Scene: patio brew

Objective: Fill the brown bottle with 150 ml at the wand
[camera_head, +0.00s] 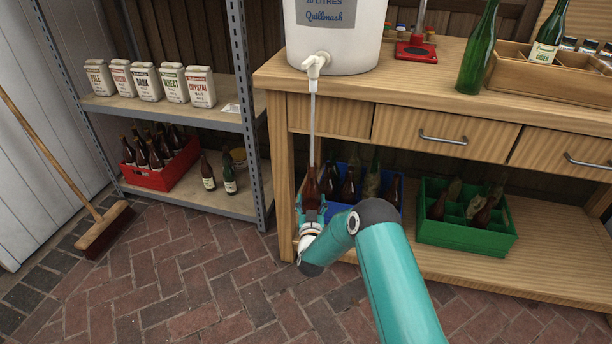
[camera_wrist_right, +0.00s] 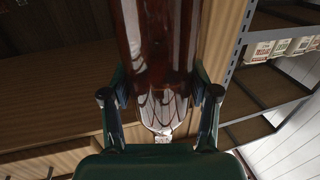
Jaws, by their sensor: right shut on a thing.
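My right gripper (camera_head: 312,208) is shut on the brown bottle (camera_head: 312,188) below the bench top. The bottle stands roughly upright under the white bucket's tap (camera_head: 316,62). The pale wand (camera_head: 313,115) hangs straight down from the tap, and its lower end meets or enters the bottle neck; the exact depth cannot be told. In the right wrist view the brown glass (camera_wrist_right: 158,50) fills the space between the two fingers (camera_wrist_right: 160,98). The liquid level inside cannot be made out. My left gripper is not in view.
A blue crate of bottles (camera_head: 345,207) stands close behind the held bottle. A green crate (camera_head: 465,236) is to its right on the lower shelf. The bench leg (camera_head: 281,170) is close on the left. A green bottle (camera_head: 478,55) stands on the bench.

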